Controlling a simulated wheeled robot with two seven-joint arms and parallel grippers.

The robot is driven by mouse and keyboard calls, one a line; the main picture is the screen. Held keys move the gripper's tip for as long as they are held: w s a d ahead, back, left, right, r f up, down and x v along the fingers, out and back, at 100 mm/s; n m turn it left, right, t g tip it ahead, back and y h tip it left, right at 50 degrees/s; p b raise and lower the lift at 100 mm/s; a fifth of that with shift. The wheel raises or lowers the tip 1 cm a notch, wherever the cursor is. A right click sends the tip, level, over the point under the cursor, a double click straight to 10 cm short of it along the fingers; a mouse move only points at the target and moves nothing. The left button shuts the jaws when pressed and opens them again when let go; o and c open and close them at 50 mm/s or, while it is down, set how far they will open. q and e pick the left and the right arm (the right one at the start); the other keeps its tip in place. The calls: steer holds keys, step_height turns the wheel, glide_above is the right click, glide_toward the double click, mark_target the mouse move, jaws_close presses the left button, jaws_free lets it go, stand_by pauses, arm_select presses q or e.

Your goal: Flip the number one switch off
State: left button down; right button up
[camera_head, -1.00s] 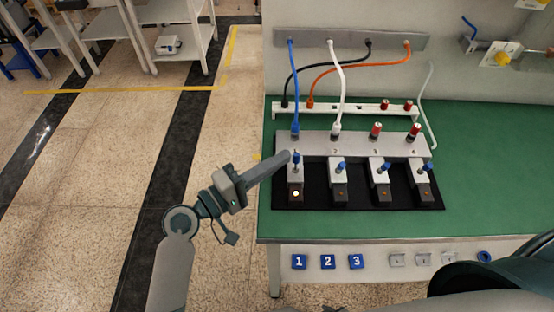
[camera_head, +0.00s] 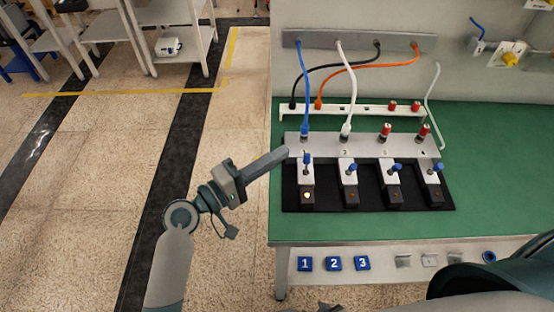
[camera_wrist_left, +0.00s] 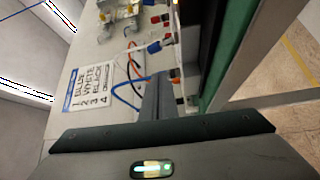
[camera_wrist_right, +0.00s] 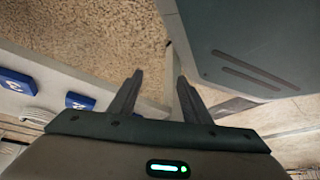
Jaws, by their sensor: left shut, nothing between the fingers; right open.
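Four switch units stand in a row on a black mat (camera_head: 290,207) on the green bench. The leftmost, number one switch (camera_head: 307,173) has a blue-tipped lever standing upright and a lit lamp (camera_head: 307,195) at its front. The other three levers (camera_head: 351,168) lean differently and their lamps look dim. My left gripper (camera_head: 284,152) is shut and empty, its fingertips just left of the number one lever and apart from it. In the left wrist view its closed fingers (camera_wrist_left: 158,98) point toward the plugs and cables. My right gripper (camera_wrist_right: 157,88) is open and empty, below the bench edge.
A grey block (camera_head: 365,146) with cable plugs and red terminals stands behind the switches. Blue, white, black and orange cables run to a wall strip (camera_head: 356,40). Blue tiles numbered 1, 2, 3 (camera_head: 333,263) lie on a shelf below.

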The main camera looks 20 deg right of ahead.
arm_select(q)
steer(key=b+v, duration=0.2)
steer(key=v, duration=0.8)
steer(key=shift+w+r+b, duration=0.2)
steer(key=shift+r+b, duration=0.1)
steer(key=shift+r, duration=0.4)
arm_select(e)
steer(key=w+a+r+t, duration=0.2)
steer(key=w+a, duration=0.1)
steer(key=w, duration=0.3)
steer(key=shift+w+r+y, duration=0.2)
steer(key=shift+r+y, duration=0.1)
steer(key=shift+r, duration=0.05)
arm_select(q)
steer(key=shift+a, duration=0.1)
arm_select(e)
steer(key=shift+s+a, duration=0.1)
steer(key=shift+r, duration=0.15)
